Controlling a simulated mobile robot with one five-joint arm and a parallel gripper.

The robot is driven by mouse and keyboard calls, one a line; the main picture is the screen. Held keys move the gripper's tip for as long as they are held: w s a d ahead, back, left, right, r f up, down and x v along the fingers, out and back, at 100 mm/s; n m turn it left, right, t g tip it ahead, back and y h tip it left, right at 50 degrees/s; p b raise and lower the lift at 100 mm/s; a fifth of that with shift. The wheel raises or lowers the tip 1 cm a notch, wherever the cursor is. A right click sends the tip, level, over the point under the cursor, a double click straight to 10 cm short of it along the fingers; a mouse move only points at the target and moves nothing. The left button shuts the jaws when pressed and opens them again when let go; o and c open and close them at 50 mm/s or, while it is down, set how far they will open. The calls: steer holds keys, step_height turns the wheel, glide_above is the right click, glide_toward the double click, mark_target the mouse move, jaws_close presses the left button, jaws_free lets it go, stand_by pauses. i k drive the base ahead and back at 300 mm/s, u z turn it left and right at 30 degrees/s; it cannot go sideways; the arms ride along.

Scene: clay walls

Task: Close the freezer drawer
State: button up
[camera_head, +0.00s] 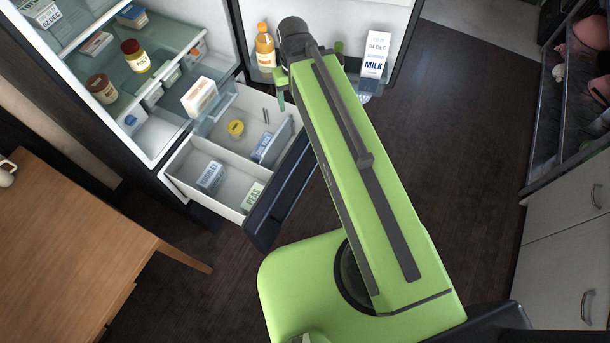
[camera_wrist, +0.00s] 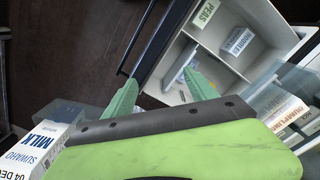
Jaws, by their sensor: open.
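The freezer drawer (camera_head: 180,172) is pulled out from the bottom of the fridge in the head view, with its dark front panel (camera_head: 280,192) standing off the cabinet. My green arm reaches over the floor to the drawer's right end. In the wrist view my gripper (camera_wrist: 160,92) has its two green fingers apart with nothing between them, above the drawer's end near the dark front panel (camera_wrist: 152,40). Whether a finger touches the drawer I cannot tell.
The fridge door stands open with an orange bottle (camera_head: 265,46) and a milk carton (camera_head: 375,54) on its shelf, close to my gripper. A wooden table (camera_head: 70,250) is at the left and a cabinet (camera_head: 570,235) at the right. Dark floor (camera_head: 455,130) between is clear.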

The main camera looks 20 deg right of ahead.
mark_target(259, 112)
steer(key=u, duration=0.5)
steer(key=k, duration=1.2)
steer(key=u, duration=0.55)
steer(key=i, duration=1)
steer(key=z, duration=0.05)
